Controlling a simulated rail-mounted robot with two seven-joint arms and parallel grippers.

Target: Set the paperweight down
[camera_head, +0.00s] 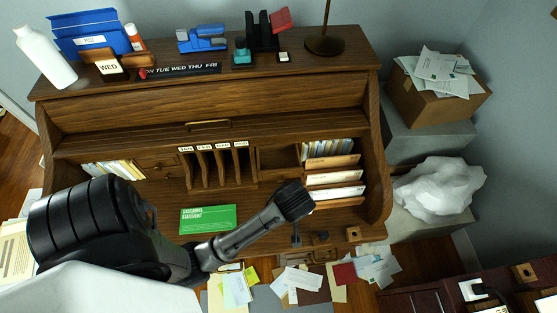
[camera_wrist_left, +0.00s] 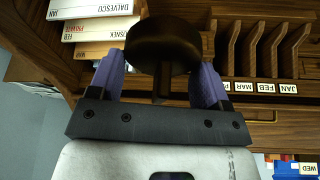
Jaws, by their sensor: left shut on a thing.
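The paperweight (camera_wrist_left: 163,45) is a dark bronze, round piece with a narrower stem towards the gripper. In the left wrist view it sits between the two purple fingers of my left gripper (camera_wrist_left: 158,68), which is shut on it. In the head view my left arm reaches over the roll-top desk (camera_head: 215,92) and its dark end (camera_head: 293,200) is in front of the right-hand letter slots. The fingers and the paperweight cannot be made out there. My right gripper is not in view.
A green statement (camera_head: 208,219) lies on the writing surface. Upright dividers (camera_head: 215,168) stand at the back, with letters (camera_head: 335,177) to their right; both show in the wrist view. Papers litter the floor.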

